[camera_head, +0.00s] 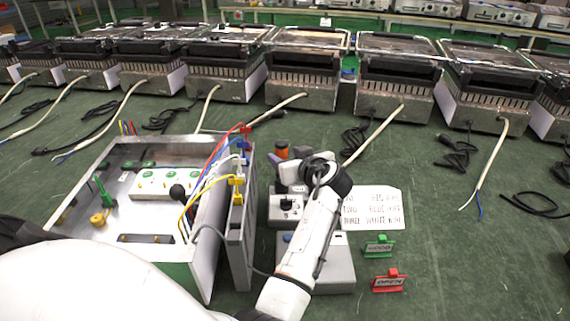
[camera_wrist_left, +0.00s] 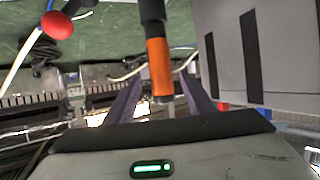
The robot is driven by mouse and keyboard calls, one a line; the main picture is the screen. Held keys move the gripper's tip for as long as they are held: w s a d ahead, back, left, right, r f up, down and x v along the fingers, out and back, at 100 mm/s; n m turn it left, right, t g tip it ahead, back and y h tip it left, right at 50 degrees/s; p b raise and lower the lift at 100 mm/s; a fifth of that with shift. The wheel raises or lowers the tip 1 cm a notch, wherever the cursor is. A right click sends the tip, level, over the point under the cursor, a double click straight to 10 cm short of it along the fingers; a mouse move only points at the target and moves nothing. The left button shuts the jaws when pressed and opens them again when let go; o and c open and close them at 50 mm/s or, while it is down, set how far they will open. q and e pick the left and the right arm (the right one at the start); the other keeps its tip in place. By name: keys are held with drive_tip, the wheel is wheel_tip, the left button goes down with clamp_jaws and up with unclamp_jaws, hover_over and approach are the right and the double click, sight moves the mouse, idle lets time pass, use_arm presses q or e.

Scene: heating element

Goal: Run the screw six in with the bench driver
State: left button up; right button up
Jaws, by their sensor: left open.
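The bench driver shows in the left wrist view as an orange and black handle (camera_wrist_left: 159,68), between the two spread fingers of my left gripper (camera_wrist_left: 162,98). No grip on it shows. In the head view an orange piece (camera_head: 281,149) stands beside my left gripper (camera_head: 287,165), behind the grey tester box. The open metal case (camera_head: 95,235) at the left holds a white terminal block (camera_head: 165,183) with green-marked screw places. Screw six cannot be made out. My right gripper is not in view.
A panel (camera_head: 239,250) with red, blue, white and yellow wires stands at the case's right side. A grey knob box (camera_head: 286,213), a second grey box (camera_head: 337,268), a paper sheet (camera_head: 371,208) and green (camera_head: 379,246) and red (camera_head: 389,281) signs lie right. Grills line the back.

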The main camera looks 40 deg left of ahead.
use_arm(q)
drive_tip(key=shift+x, duration=3.6)
drive_tip(key=shift+s+f, duration=0.1)
clamp_jaws()
